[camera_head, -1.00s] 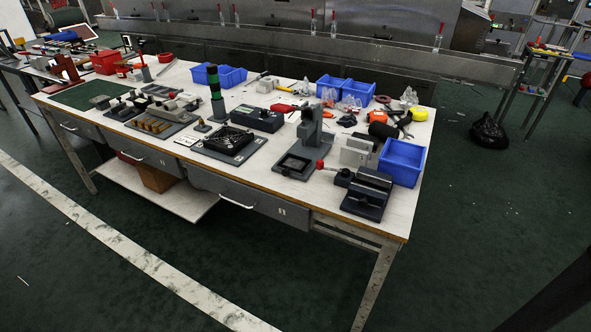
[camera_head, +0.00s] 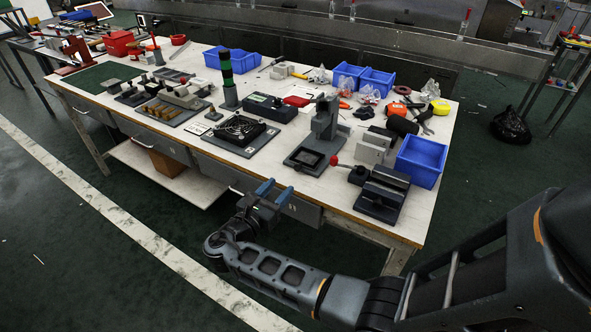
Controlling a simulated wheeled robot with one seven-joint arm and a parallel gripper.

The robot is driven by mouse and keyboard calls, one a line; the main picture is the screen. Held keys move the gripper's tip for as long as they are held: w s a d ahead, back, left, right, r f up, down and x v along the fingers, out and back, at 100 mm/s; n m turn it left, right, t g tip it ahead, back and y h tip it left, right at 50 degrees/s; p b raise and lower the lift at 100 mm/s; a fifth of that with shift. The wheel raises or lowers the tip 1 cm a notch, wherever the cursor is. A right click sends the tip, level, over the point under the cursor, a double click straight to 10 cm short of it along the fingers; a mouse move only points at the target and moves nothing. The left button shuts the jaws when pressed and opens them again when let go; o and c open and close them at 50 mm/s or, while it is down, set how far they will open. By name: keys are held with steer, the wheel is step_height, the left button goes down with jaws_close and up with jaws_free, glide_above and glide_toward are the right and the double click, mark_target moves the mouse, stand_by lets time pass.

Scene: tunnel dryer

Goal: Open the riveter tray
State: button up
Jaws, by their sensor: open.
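The workbench has grey drawers under its white top: a left one (camera_head: 90,105), a middle one (camera_head: 150,138) and a right one (camera_head: 217,173), all looking shut. No drawer carries a readable label, so I cannot tell which is the riveter tray. A grey press-like tool (camera_head: 325,122) with a red-knobbed lever stands on the top above the right drawer's right end. My gripper (camera_head: 275,192) is open, its blue-tipped fingers apart with nothing between them. It is in front of the right drawer and partly hides its front and handle. I cannot tell whether it touches.
A blue bin (camera_head: 421,161) and a dark vise-like block (camera_head: 382,192) stand near the bench's right corner. Fixtures and tools crowd the top. A lower shelf (camera_head: 165,177) holds a brown box (camera_head: 168,163). The green floor in front is clear.

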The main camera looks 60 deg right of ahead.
mark_target(296, 169)
steer(key=d, duration=0.8)
steer(key=shift+s+r+p, duration=0.1)
steer(key=shift+s+p, duration=0.1)
steer(key=shift+p, duration=0.1)
jaws_close()
stand_by(0.3)
